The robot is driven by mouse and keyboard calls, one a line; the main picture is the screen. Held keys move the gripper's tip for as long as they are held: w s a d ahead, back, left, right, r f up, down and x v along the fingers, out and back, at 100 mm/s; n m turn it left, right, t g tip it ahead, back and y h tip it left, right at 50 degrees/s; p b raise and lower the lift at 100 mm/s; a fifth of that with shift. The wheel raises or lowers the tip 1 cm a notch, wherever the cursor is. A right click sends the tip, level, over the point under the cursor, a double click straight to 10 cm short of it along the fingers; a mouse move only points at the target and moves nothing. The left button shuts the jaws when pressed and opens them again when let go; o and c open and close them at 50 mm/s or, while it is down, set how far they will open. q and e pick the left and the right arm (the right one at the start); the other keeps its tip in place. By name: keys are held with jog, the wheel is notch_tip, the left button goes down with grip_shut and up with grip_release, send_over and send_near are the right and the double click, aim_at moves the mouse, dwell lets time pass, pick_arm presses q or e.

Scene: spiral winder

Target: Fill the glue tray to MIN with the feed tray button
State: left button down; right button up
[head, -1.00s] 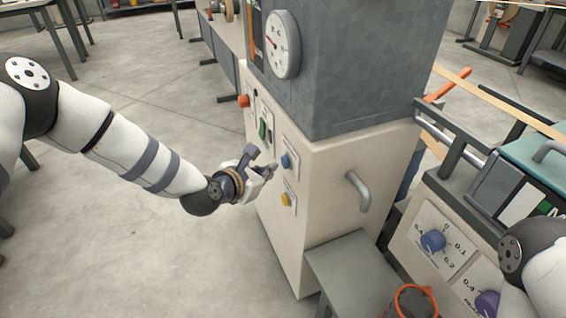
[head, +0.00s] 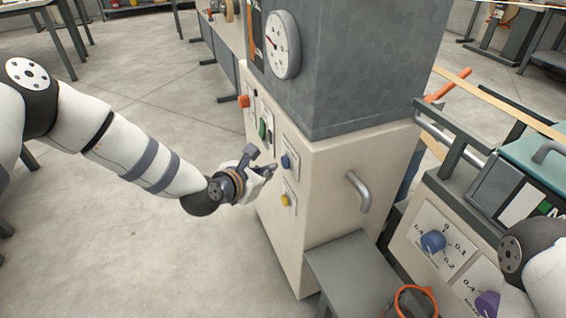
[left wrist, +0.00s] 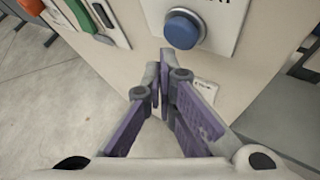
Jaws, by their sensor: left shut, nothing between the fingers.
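The blue button (head: 286,161) sits on a white plate on the front of the cream cabinet (head: 325,185). It also shows large at the top of the left wrist view (left wrist: 184,28), where its label is cut off by the frame edge. My left gripper (head: 272,168) is shut and empty in front of the panel. In the left wrist view its fingertips (left wrist: 165,72) are just below the blue button, and I see no clear contact. My right gripper is out of view; only part of my right arm shows at the right edge. I cannot make out the glue tray or its MIN mark.
A yellow button (head: 286,200) is below the blue one; a green switch (head: 263,130) and red knob (head: 244,101) are to the left. A round gauge (head: 283,45) is on the grey housing. A handle (head: 358,190) juts out, and a grey stand (head: 345,265) is below.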

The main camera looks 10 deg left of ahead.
pick_arm(q)
jog(key=shift+d, duration=0.1)
jog(key=shift+w+d, duration=0.25)
jog(key=shift+w+d, duration=0.25)
jog(key=shift+d, duration=0.15)
dwell(1.7)
jog(key=shift+s+a, duration=0.1)
jog(key=shift+a, duration=0.05)
dwell(1.7)
jog(key=shift+s+a, duration=0.4)
jog(key=shift+a, duration=0.15)
jog(key=shift+s+a, duration=0.7)
jog(key=shift+a, duration=0.35)
jog(key=shift+s+a, duration=0.7)
jog(key=shift+a, duration=0.35)
